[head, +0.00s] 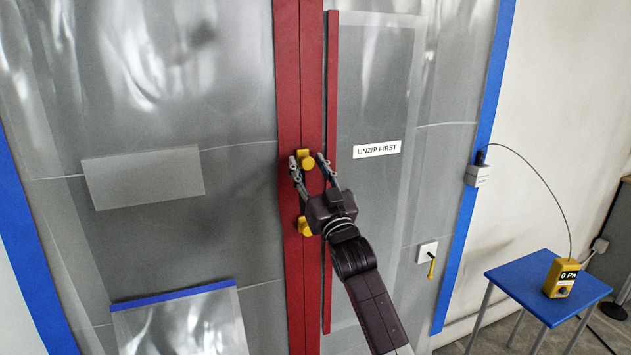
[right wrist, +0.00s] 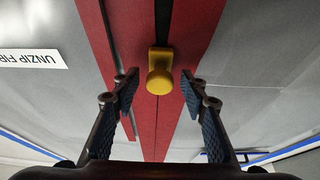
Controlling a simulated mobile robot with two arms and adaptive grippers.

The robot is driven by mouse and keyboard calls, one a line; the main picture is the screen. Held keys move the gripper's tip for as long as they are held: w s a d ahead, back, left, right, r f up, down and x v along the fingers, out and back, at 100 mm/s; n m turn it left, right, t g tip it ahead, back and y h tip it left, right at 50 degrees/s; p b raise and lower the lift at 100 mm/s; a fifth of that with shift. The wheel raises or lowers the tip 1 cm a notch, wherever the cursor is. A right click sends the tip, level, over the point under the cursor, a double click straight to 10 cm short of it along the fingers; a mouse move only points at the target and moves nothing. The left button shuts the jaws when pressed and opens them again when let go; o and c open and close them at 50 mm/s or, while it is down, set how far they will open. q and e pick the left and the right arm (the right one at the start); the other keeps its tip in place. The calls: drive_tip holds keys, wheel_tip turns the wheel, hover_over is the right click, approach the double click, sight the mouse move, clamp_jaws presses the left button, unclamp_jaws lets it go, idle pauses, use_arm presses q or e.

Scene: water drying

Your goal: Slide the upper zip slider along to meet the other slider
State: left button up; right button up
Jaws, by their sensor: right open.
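The upper zip slider (head: 305,159), a yellow block with a round knob, sits on the red zip strip (head: 288,90). The other slider (head: 304,227), also yellow, is lower on the same strip and partly covered by my right gripper. My right gripper (head: 308,161) is open, with one finger on each side of the upper slider. In the right wrist view the upper slider (right wrist: 160,72) shows between and slightly beyond the open fingertips (right wrist: 160,77), with gaps on both sides. My left gripper is not in view.
The zip strip runs down a grey plastic sheet wall with an "UNZIP FIRST" label (head: 377,149). A thinner red strip (head: 331,80) is to its right. A blue table (head: 510,280) with a yellow pressure meter (head: 561,279) stands at right. Space before the sheet looks clear.

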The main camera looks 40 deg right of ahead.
drive_tip(key=v, duration=1.1)
drive_tip(key=shift+s+a, duration=0.1)
